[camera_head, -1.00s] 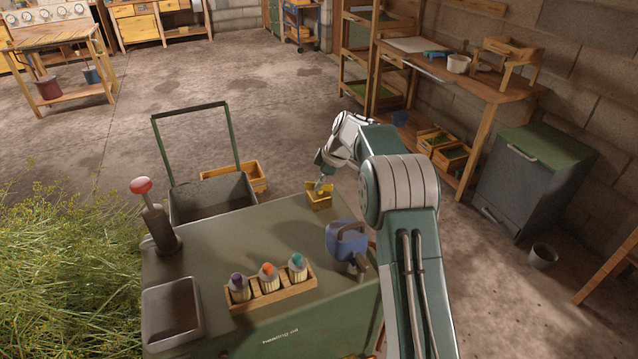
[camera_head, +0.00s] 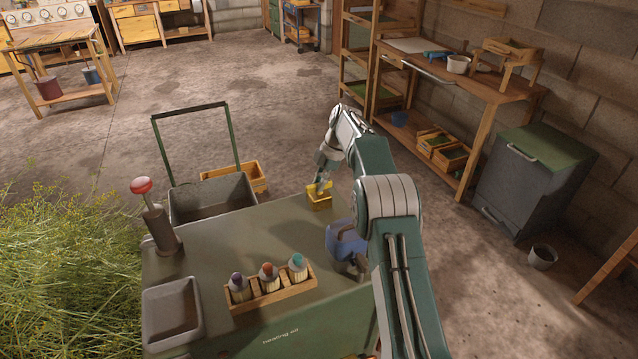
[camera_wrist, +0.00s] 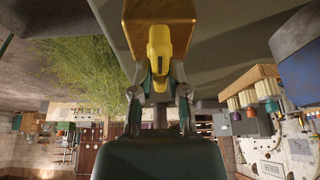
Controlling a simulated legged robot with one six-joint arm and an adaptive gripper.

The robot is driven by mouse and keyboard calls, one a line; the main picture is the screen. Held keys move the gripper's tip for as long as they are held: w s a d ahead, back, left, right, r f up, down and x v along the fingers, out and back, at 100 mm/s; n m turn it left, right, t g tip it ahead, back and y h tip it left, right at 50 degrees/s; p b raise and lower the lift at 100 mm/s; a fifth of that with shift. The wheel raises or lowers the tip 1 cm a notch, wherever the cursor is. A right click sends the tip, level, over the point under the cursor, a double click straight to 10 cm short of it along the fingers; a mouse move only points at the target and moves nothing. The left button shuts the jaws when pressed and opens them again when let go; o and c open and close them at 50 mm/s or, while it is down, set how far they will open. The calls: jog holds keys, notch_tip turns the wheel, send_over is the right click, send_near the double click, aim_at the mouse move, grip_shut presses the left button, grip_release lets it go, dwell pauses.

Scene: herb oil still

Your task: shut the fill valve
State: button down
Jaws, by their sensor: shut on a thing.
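My gripper (camera_head: 322,182) is at the far right corner of the green cart top (camera_head: 235,225). It is shut on a yellow tool (camera_head: 317,188), which stands in or just over a small wooden holder (camera_head: 319,203). In the wrist view my gripper (camera_wrist: 160,82) has its two fingers on either side of the yellow tool (camera_wrist: 158,48), with the wooden holder (camera_wrist: 135,30) behind it. I cannot tell whether the tool is clear of the holder. I cannot make out the fill valve in either view.
On the cart are a blue jug (camera_head: 342,243), a wooden rack (camera_head: 272,294) of several bottles, a grey tray (camera_head: 172,309) and a red-knobbed lever (camera_head: 141,185). A white dial panel (camera_head: 53,14) stands far back left. Cut herbs (camera_head: 60,270) lie left; the middle floor is open.

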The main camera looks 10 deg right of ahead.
jog(key=shift+f, duration=0.1)
dwell(0.3)
jog(key=c, duration=0.6)
grip_release()
jog(key=shift+w, duration=0.1)
jog(key=shift+c, duration=0.2)
jog(key=shift+d, duration=0.1)
notch_tip(320, 180, up, 9)
jog(key=shift+w+f, duration=0.1)
jog(key=shift+w, duration=0.05)
jog(key=shift+r, duration=0.55)
jog(key=shift+r, duration=0.1)
